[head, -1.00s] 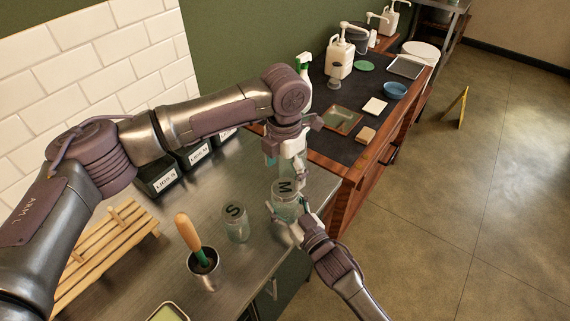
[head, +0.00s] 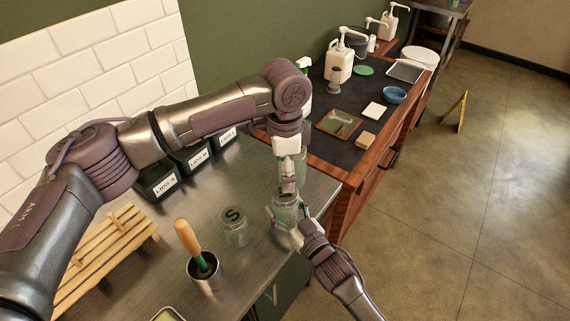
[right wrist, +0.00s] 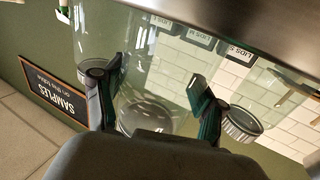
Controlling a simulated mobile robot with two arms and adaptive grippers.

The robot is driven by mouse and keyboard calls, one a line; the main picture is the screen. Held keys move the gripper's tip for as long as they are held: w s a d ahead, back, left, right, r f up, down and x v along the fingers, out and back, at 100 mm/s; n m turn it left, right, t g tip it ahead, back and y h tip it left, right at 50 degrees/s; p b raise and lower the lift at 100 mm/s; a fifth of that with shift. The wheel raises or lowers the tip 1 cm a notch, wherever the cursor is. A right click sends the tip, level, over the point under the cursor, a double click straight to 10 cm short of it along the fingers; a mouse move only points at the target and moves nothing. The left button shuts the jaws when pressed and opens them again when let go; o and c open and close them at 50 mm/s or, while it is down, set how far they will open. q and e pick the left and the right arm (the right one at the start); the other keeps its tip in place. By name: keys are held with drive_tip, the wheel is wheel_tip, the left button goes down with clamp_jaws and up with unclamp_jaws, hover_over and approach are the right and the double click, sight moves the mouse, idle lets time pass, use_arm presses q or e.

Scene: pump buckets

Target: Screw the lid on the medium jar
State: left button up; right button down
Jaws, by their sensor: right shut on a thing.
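The medium jar (head: 283,209), clear glass, stands near the right end of the steel counter, in the head view. My right gripper (head: 290,228) is shut on its side from the front; its two teal-lined fingers (right wrist: 155,92) flank the glass in the right wrist view. My left gripper (head: 288,186) points straight down over the jar's top and hides most of its mouth and letter. Its fingers are edge-on, so I cannot tell whether they are open or hold a lid. The lids bin labelled M (head: 196,159) stands behind at the wall.
The small jar marked S (head: 235,229) stands left of the medium jar. A metal cup with a wooden-handled tool (head: 203,266) and a wooden rack (head: 108,257) are farther left. A dark-topped bench (head: 345,150) with pump bottles lies at the back right.

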sight(285, 207)
use_arm(q)
drive_tip(key=n, duration=0.5)
drive_tip(key=shift+r, duration=0.2)
drive_tip(key=n, duration=0.5)
drive_tip(key=shift+r, duration=0.15)
drive_tip(key=n, duration=0.4)
drive_tip(key=shift+r+n, duration=0.15)
drive_tip(key=shift+n, duration=0.15)
drive_tip(key=n, duration=0.3)
drive_tip(key=shift+r+n, duration=0.1)
drive_tip(key=shift+n, duration=0.2)
drive_tip(key=shift+f, duration=4)
